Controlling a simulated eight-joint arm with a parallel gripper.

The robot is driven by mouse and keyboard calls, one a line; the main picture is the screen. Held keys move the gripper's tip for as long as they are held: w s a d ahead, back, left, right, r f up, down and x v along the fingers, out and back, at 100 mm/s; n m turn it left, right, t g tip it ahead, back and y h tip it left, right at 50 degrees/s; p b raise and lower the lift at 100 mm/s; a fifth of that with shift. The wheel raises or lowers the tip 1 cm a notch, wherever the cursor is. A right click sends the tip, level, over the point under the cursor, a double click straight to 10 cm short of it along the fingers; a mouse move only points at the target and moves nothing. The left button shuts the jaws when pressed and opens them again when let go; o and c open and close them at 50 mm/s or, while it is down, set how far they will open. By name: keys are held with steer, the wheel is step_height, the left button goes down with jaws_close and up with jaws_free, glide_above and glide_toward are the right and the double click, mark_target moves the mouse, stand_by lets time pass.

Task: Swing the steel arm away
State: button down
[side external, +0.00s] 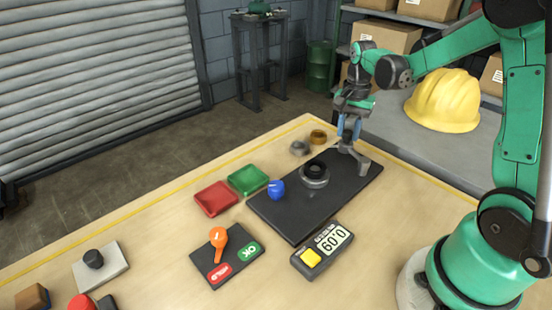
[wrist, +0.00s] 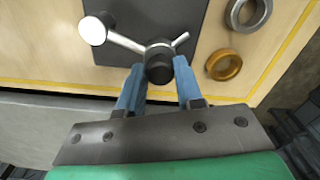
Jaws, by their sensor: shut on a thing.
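The steel arm (side external: 362,161) is at the far right end of the black plate (side external: 270,208) in the side external view. In the wrist view the steel arm (wrist: 125,39) runs up-left from a dark round knob (wrist: 159,70) to a pale round end (wrist: 93,30), with a short branch to the upper right. My gripper (side external: 347,140) points down over it; in the wrist view the blue fingers of my gripper (wrist: 158,66) are shut on the knob, one on each side. A grey casing with a black ring (side external: 315,175) stands on the plate, apart from my gripper.
A steel ring (side external: 300,147) and a brass ring (side external: 318,136) lie beyond the plate. A blue ball-shaped piece (side external: 276,189), green tray (side external: 248,180), red tray (side external: 215,198), OK panel with orange lever (side external: 219,238) and display unit (side external: 322,250) stand nearby.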

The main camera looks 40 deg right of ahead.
mark_target(348, 132)
steer(key=c, duration=0.6)
jaws_free()
steer(key=shift+o, duration=0.2)
steer(key=shift+r, duration=2.8)
steer(key=s+a+r+n+t, duration=0.1)
steer(key=s+a+n+t, duration=0.1)
steer(key=a+n, duration=0.5)
steer(key=s+a+r+n+t, duration=0.1)
steer(key=s+a+n+t, duration=0.2)
steer(key=a+n+t, duration=0.2)
steer(key=a+n, duration=0.2)
steer(key=a, duration=0.2)
steer(key=shift+n, duration=0.3)
